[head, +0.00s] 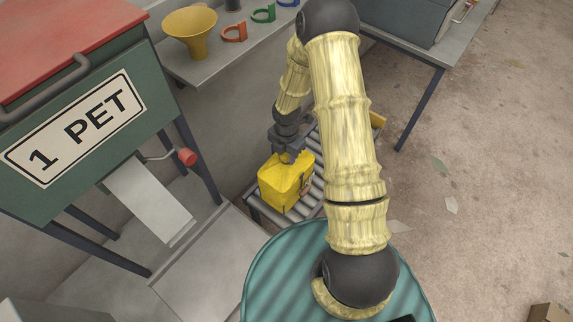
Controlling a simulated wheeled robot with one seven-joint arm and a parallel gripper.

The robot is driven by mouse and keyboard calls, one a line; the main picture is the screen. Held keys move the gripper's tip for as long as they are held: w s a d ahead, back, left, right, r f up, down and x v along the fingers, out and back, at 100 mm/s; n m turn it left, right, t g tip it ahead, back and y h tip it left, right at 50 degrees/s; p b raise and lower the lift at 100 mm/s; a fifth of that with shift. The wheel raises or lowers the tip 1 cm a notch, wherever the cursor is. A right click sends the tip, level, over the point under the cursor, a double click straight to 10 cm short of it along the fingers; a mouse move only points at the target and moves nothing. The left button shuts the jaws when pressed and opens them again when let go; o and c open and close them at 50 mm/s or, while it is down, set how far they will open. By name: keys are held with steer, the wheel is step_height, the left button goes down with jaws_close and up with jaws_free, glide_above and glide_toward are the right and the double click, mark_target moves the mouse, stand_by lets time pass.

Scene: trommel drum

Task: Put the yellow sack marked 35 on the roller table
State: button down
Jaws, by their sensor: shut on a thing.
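A yellow sack (281,187) shows near the middle of the head view, at or just above the roller table (318,157). I cannot tell whether it rests on the rollers. A small brownish patch shows on its right side; no number 35 is readable from here. My gripper (288,156) points down and is shut on the top of the sack. My arm hides part of the roller table on the right.
A green bin labelled 1 PET (88,120) with a red-handled lever and a chute (150,205) stands at left. A shelf (230,58) holds a yellow funnel (190,30) and coloured rings. A grey bench (425,45) is at upper right. The floor at right is mostly open.

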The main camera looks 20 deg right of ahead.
steer(key=shift+d+f, duration=0.25)
steer(key=shift+f, duration=0.05)
steer(key=shift+s+a+f, duration=0.1)
steer(key=shift+a, duration=0.2)
steer(key=shift+f, duration=0.3)
steer(key=shift+d+f+p, duration=0.1)
steer(key=shift+f+p, duration=0.35)
steer(key=shift+f, duration=1.2)
steer(key=shift+f, duration=0.15)
steer(key=c, duration=1)
jaws_free()
